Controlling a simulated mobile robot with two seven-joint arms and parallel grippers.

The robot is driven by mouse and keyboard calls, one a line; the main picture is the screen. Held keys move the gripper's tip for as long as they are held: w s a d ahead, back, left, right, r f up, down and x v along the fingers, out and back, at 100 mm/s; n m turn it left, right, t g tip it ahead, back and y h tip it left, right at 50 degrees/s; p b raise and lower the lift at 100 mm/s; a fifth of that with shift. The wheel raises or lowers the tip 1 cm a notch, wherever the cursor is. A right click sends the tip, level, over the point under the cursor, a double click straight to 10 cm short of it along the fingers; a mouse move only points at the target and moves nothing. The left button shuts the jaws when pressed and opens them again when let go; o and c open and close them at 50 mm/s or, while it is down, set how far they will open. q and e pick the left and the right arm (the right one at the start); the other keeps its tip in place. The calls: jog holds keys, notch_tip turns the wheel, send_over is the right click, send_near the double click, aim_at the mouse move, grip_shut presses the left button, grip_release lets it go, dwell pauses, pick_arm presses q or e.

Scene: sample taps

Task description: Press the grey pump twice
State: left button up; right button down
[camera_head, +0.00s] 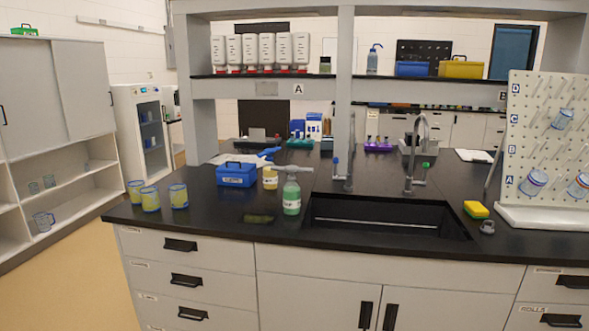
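A clear bottle of green liquid (291,200) with a white label stands upright on the black counter, just left of the sink. Its grey pump head (292,169) sits on top, with a spout pointing left. Behind it to the left stands a small jar with yellowish contents (270,178), partly close to the bottle in the picture. Neither of my grippers is in view.
The sink (390,217) with two taps is right of the bottle. A blue box (236,175) and several yellow-filled beakers (150,199) stand to the left. A yellow-green sponge (476,209) and a pegboard rack (545,135) are at right.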

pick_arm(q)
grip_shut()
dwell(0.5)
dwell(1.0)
